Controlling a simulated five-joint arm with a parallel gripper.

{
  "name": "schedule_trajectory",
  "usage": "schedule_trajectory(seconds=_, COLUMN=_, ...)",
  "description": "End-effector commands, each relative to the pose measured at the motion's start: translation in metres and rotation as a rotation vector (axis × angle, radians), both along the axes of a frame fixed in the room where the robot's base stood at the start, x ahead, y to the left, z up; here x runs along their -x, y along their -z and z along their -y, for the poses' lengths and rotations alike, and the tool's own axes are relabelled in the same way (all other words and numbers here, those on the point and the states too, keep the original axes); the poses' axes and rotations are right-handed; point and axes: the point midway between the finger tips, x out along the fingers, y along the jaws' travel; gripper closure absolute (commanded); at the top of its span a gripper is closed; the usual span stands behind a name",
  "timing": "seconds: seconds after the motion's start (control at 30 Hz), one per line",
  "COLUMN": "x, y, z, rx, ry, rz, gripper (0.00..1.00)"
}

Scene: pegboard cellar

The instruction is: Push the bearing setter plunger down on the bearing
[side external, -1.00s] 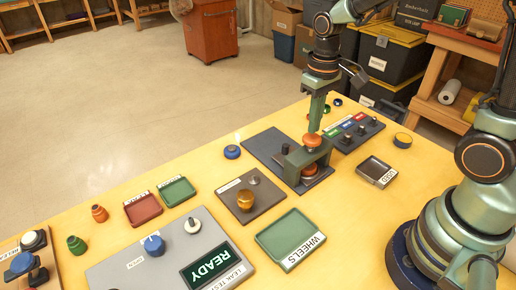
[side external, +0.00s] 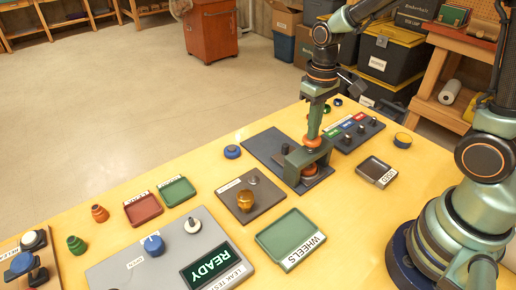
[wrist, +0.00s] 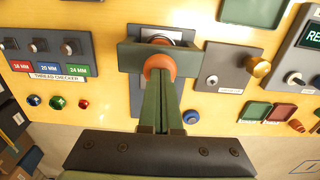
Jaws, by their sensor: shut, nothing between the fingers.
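The bearing setter is a dark green press frame (side external: 297,160) on a dark base plate (side external: 268,147). Its orange plunger knob (side external: 313,142) sits on top of the frame. An orange-red round part (side external: 310,169) shows under the frame; I cannot tell whether it is the bearing or the plunger's foot. My gripper (side external: 314,134) is shut and empty, pointing down with its fingertips at the top of the knob, seemingly touching it. In the wrist view, the fingertips (wrist: 160,84) overlap the near edge of the orange knob (wrist: 160,67). The bearing cannot be made out clearly.
The thread checker (side external: 355,132) stands just right of the setter. A plate with an amber knob (side external: 245,200) is to its left, and the green wheels tray (side external: 290,240) is in front. A small dark tray (side external: 375,171) lies to the right. Yellow table shows between them.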

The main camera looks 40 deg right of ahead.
Motion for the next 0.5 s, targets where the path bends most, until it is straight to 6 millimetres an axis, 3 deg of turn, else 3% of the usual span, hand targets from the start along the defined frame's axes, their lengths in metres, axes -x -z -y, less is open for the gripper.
schedule_trajectory(seconds=0.5, x=0.001, y=0.013, z=0.0, rx=0.0, ry=0.0, rz=-0.003, gripper=1.0)
